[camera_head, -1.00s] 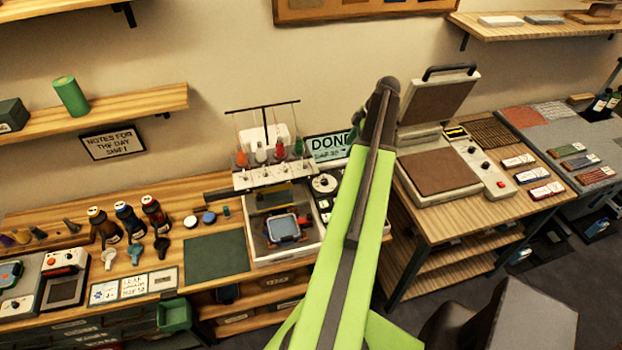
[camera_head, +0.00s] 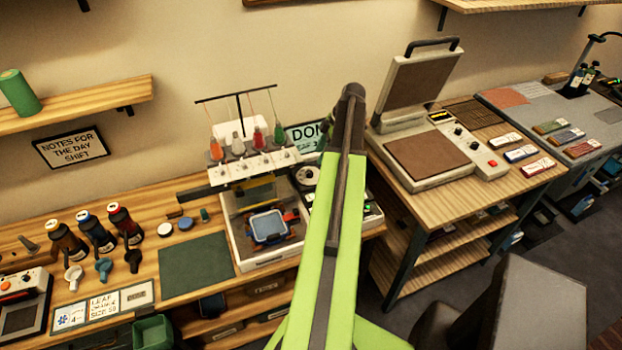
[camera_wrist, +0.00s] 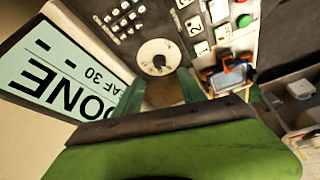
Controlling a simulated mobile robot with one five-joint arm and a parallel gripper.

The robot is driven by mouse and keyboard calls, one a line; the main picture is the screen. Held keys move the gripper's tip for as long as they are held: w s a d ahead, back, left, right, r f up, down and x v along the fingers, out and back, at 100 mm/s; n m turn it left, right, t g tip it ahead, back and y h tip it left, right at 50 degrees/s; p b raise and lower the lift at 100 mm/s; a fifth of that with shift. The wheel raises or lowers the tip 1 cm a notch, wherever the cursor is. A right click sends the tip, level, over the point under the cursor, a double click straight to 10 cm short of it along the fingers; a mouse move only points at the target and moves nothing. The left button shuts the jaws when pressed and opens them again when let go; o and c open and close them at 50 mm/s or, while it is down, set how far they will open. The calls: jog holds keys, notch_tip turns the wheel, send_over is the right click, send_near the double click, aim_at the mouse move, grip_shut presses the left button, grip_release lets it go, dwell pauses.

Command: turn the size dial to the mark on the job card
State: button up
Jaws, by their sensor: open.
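The size dial is a round pale disc with a dark centre (camera_wrist: 158,57) on the control panel of the embroidery machine (camera_head: 258,238). In the head view the dial (camera_head: 306,178) is partly hidden behind my arm. My gripper (camera_wrist: 163,85) is open and empty, its green fingers pointing toward the dial, which appears between and just beyond the tips; contact cannot be told. The job card (camera_head: 103,304) lies on the bench at lower left, with small print reading leaf and a size I cannot read surely. A sign (camera_wrist: 65,75) reads DONE, LEAF 30.
A blue hoop (camera_head: 269,228) sits in the machine, below thread cones. Buttons and tiles line the panel (camera_wrist: 215,25) beside the dial. A heat press (camera_head: 425,160) stands open at right. A dark green mat (camera_head: 195,268) lies bare left of the machine.

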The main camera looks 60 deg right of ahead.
aim_at(310, 172)
jog(key=b+x, duration=0.6)
jog(key=x, duration=0.3)
jog(key=shift+f+b, duration=0.1)
jog(key=shift+b, duration=0.25)
grip_shut()
